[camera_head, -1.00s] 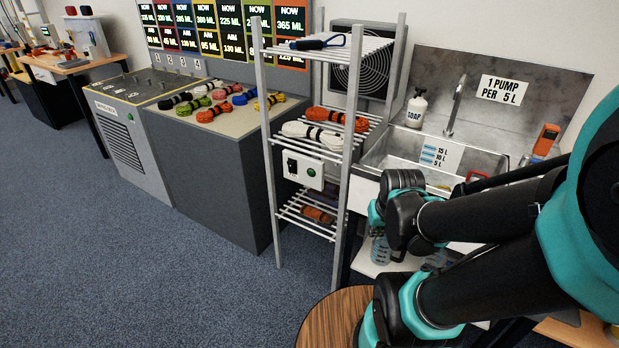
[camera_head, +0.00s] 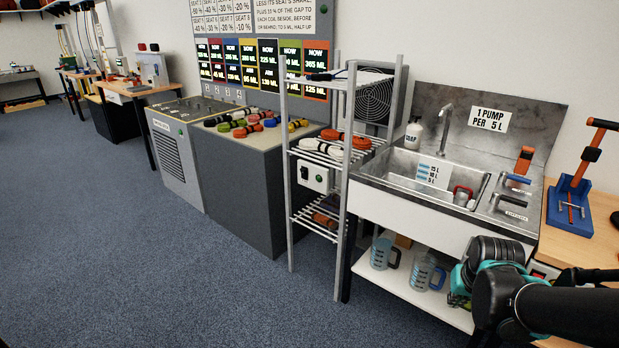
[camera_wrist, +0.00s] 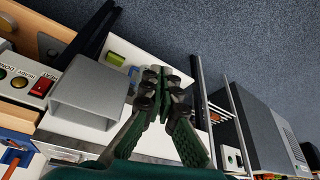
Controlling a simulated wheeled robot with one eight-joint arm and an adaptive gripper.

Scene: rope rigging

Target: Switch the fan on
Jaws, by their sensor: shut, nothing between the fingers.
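The fan (camera_head: 377,98), a grey box with a round grille, stands behind the wire rack (camera_head: 346,150), partly hidden by its posts and top shelf. A white switch box (camera_head: 313,177) with a dark switch and a green button is on the rack's front. It also shows in the wrist view (camera_wrist: 233,159) at the bottom right. I cannot read its switch position. My gripper (camera_wrist: 163,82) is shut and empty in the wrist view, apart from the switch box. In the head view my arm is at the lower right, in front of the sink's low shelf, with the fingertips hard to make out.
The steel sink (camera_head: 400,193) stands right of the rack, with measuring jugs (camera_head: 423,272) on its low shelf. Coiled ropes (camera_head: 345,138) lie on the rack. A grey cabinet (camera_head: 235,185) stands to its left. The blue carpet (camera_head: 190,275) before the rack is clear.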

